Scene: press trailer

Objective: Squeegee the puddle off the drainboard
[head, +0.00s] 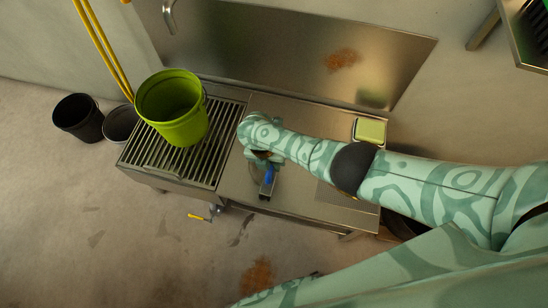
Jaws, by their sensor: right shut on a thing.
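The steel drainboard (237,182) is the flat top right of the slatted grate. My right gripper (264,160) is low over it, its arm reaching in from the right. It is shut on the squeegee (268,182), which shows a blue part and a dark bar at its lower end near the front of the board. The fingertips are partly hidden under my wrist. I cannot tell whether the squeegee touches the steel. I cannot make out the puddle's outline on the shiny surface. My left gripper is not in view.
A green bucket (188,128) stands on the slatted grate (217,150). A green-topped tray (370,131) sits at the back right of the counter. The steel backsplash (270,50) rises behind. A black bucket (78,120) and yellow hose (103,52) are at left.

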